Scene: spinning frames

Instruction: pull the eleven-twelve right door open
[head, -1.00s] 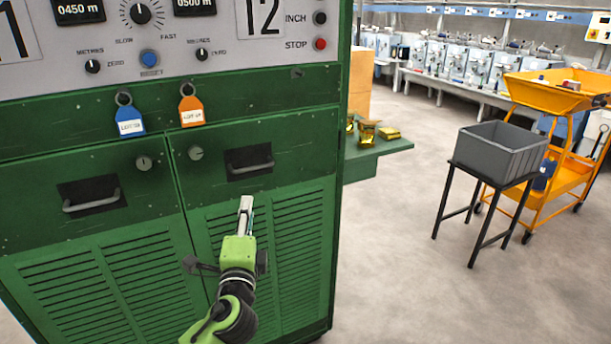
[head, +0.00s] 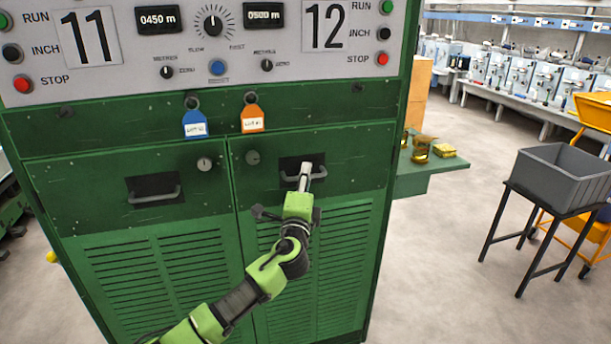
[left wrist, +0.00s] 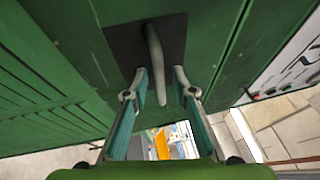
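The green eleven-twelve machine cabinet has two louvred doors. The right door (head: 345,195) stands shut, flush with the left door (head: 140,235). The right door's grey bar handle (head: 318,177) sits in a dark recess; it also shows in the left wrist view (left wrist: 154,52). My left gripper (head: 306,168) is at this handle, its fingertips overlapping it in the head view. In the left wrist view the fingers (left wrist: 160,80) are apart, with the handle bar's line running between them. Contact with the bar cannot be told. My right gripper is not in view.
Blue (head: 194,124) and orange (head: 252,118) tags hang above the doors. A green side shelf (head: 425,172) with brass items juts out at the cabinet's right. A grey bin (head: 560,178) on a black stand is farther right. Open floor lies between.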

